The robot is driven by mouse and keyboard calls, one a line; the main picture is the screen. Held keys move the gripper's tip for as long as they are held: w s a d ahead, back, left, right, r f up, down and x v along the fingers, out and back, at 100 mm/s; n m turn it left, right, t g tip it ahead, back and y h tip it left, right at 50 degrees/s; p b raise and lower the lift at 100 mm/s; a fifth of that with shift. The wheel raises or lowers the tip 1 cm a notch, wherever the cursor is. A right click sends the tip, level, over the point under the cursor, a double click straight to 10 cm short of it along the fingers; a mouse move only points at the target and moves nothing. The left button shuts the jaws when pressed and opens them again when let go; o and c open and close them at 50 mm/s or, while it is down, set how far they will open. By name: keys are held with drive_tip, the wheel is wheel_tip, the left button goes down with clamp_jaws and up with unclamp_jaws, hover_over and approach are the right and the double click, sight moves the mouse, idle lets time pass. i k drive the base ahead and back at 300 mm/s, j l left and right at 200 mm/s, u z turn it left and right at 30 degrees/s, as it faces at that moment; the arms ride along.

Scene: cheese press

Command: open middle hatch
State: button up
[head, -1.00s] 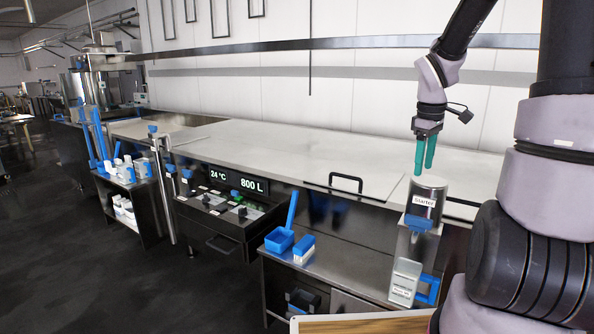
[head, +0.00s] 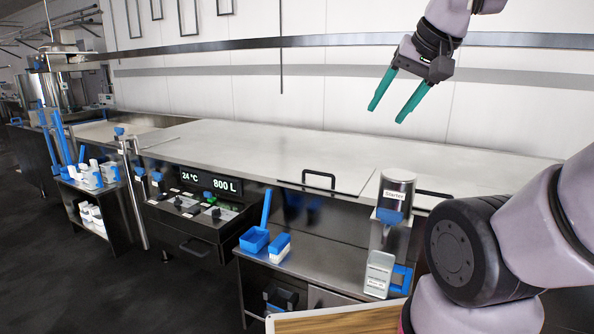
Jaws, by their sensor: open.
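The middle hatch (head: 343,180) is a flat panel in the pale top of the long vat (head: 240,146). It lies flush and closed, with a black bar handle (head: 319,175) near its front edge. My gripper (head: 389,114) has two teal fingers spread apart. It is open and empty, in the air above and to the right of the handle in the picture, pointing down and left. It touches nothing.
A canister labelled starter (head: 397,188) stands at the front right, above a white jug with a blue handle (head: 379,275). Another black handle (head: 434,194) is partly hidden beside it. A shelf with a blue scoop (head: 255,240) and brush (head: 279,247) is in front. A rail crosses the wall.

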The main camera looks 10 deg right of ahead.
sight(347, 178)
drive_tip(key=i+j, duration=0.75)
drive_tip(key=j, duration=0.2)
